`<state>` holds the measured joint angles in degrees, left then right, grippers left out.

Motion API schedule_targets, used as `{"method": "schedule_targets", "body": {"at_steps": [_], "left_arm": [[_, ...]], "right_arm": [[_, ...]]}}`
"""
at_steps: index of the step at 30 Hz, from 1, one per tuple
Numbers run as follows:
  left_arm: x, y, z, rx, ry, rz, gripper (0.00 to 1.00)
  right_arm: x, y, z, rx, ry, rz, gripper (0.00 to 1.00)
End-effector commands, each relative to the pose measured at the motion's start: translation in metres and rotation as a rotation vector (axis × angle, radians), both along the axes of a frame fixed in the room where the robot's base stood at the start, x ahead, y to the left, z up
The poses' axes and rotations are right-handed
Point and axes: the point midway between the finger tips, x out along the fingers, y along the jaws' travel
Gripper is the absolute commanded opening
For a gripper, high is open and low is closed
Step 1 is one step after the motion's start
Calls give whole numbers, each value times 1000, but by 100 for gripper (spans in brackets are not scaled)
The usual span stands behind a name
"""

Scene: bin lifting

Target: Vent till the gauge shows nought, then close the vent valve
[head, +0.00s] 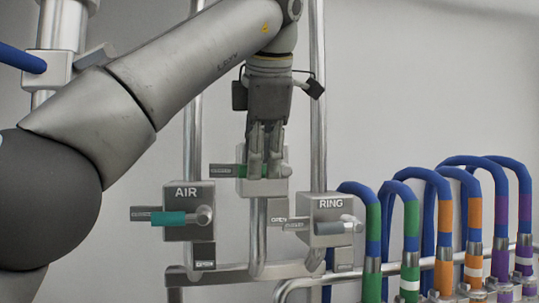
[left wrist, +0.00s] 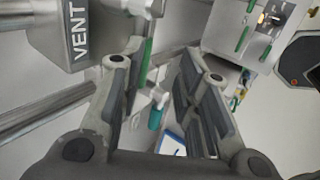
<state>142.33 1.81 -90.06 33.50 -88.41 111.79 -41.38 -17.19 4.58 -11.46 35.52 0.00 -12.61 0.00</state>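The vent valve block (head: 262,187) is the middle grey block on the pipes in the head view; its VENT label (left wrist: 80,32) shows in the left wrist view. A green lever (head: 240,170) points left from it, partly hidden by my fingers. My left gripper (head: 265,160) points down in front of the block. In the left wrist view my left gripper (left wrist: 165,68) has its fingers apart, with the green lever (left wrist: 147,52) near the left finger; I cannot tell whether they touch. No gauge is in view. My right gripper is not in view.
The AIR valve (head: 188,195) with a teal lever (head: 172,218) is lower left. The RING valve (head: 333,212) with a pale lever is lower right. Several banded hoses (head: 445,215) stand on the right. Upright pipes (head: 318,100) run behind my gripper.

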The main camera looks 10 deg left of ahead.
Motion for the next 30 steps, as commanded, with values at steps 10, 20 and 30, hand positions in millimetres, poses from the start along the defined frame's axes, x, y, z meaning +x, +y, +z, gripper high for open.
{"method": "schedule_targets", "body": {"at_steps": [10, 20, 30], "left_arm": [[-46, -15, 1, 2, -2, -2, 31], [-82, -27, 0, 1, 0, 1, 31], [-87, -28, 0, 0, 1, 1, 31]], "right_arm": [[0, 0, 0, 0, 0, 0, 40], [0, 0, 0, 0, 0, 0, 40], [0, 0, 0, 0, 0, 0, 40]]}}
